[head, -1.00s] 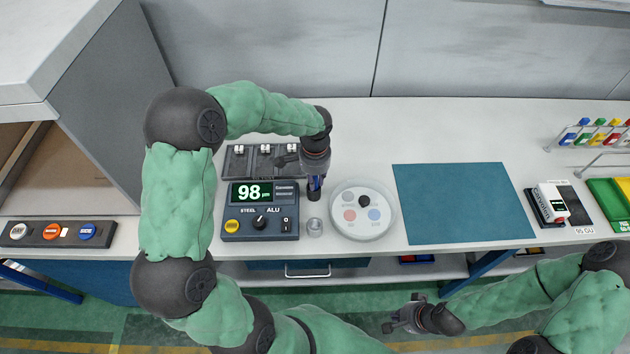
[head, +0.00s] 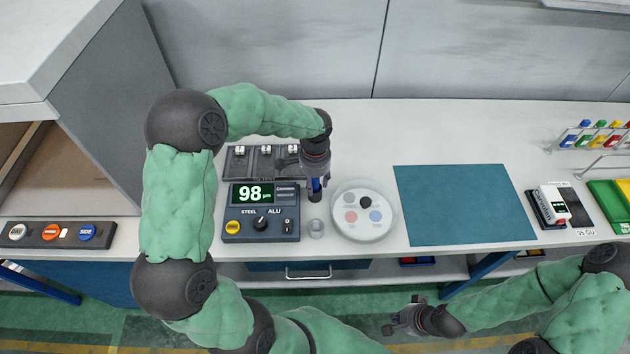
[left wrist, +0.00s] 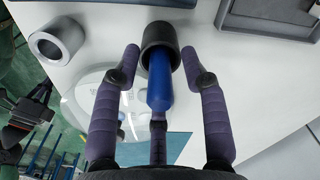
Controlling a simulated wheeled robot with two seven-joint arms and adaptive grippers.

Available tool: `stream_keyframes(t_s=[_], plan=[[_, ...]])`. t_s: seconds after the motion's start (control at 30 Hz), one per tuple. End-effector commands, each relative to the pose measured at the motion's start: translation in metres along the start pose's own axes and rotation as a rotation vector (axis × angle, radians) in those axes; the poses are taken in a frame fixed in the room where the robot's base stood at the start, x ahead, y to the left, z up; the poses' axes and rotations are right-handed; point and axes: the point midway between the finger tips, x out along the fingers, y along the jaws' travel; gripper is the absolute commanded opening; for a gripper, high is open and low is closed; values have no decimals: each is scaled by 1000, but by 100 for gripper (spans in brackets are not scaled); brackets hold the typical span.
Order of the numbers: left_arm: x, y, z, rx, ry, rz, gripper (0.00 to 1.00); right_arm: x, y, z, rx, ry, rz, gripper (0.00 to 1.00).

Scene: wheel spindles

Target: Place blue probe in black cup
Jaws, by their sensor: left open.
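The blue probe (left wrist: 160,80) stands with its far end inside the mouth of the black cup (left wrist: 158,36) in the left wrist view. The probe also shows as a small blue patch (head: 316,187) under my left wrist in the head view. My left gripper (left wrist: 160,62) is open. Its fingers stand on both sides of the probe with visible gaps, and one more finger is at the near end. Whether the probe reaches the cup's bottom is hidden. My right gripper (head: 403,314) is low, in front of the bench, with its fingers spread and empty.
A grey metal ring (head: 315,226) stands close to the cup. A gauge box (head: 261,212) reading 98 is on the left, with a grey tray (head: 238,165) behind. A round clear dish (head: 362,232) and a blue mat (head: 465,205) lie to the right.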

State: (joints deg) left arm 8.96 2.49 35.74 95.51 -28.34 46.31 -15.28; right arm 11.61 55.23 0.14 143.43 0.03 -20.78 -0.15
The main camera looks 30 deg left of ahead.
Motion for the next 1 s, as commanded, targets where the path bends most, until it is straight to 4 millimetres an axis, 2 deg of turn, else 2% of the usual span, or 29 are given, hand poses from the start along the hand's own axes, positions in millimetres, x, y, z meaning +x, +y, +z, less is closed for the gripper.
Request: stream_keyframes(t_s=[0.17,0.5,0.63,0.8,1.0], plan=[[-18,-1,-1,-1,4,-2,44,-7,-3,0,0,0,0,0],[-87,-1,-1,-1,4,-3,44,-18,-6,1,0,0,0,0],[-108,0,-1,0,3,-1,44,-21,-7,1,0,0,0,0],[-124,0,0,0,2,-1,44,-23,-8,1,0,0,0,0],[-128,0,0,0,0,0,44,-23,-8,1,0,0,0,0]])
